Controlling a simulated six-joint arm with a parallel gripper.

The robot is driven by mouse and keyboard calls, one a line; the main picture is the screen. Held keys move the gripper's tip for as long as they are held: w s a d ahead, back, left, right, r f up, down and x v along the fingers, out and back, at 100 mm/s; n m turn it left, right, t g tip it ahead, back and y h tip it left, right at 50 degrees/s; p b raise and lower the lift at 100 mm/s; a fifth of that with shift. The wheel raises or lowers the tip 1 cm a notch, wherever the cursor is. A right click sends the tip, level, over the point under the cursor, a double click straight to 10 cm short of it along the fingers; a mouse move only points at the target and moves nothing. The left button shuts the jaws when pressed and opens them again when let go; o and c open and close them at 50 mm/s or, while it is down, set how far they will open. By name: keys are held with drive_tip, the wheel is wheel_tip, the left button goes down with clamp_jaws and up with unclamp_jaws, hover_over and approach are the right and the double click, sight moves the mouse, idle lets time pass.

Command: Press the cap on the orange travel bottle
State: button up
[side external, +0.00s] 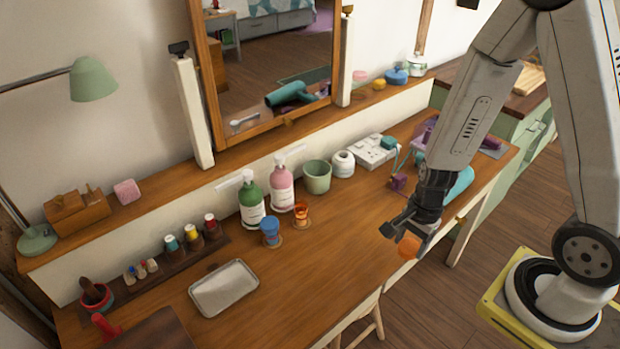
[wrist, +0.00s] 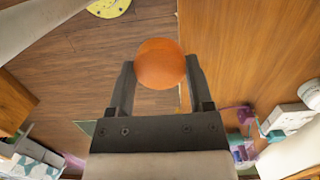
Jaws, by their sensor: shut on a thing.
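My gripper (side external: 398,237) is shut on an orange cap (side external: 409,245) and holds it in the air near the front edge of the wooden table. In the wrist view the round orange cap (wrist: 160,64) sits between the two fingertips (wrist: 160,78). A small orange bottle (side external: 301,214) stands on a round coaster on the table, left of my gripper and apart from it. A similar blue bottle (side external: 270,231) stands on its own coaster just to its left.
Green (side external: 251,202) and pink (side external: 281,185) pump bottles stand close behind the small bottles. A green cup (side external: 316,176) and white jar (side external: 343,163) are to the right. A metal tray (side external: 223,288) lies at front left. The table between my gripper and the orange bottle is clear.

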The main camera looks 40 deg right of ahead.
drive_tip(key=w+a+n, duration=0.2)
drive_tip(key=w+n, duration=0.1)
drive_tip(key=w, duration=1.2)
drive_tip(key=w+a+n, duration=0.2)
drive_tip(key=w+n, duration=0.1)
drive_tip(key=w, duration=1.2)
drive_tip(key=shift+w+a+f+g, duration=0.2)
drive_tip(key=shift+w+f+g, duration=0.05)
drive_tip(key=shift+f+g, duration=0.05)
drive_tip(key=shift+f, duration=0.15)
drive_tip(key=shift+f, duration=1.95)
drive_tip(key=shift+f, duration=0.75)
idle(1.0)
drive_tip(key=o, duration=1.2)
drive_tip(key=shift+r, duration=0.15)
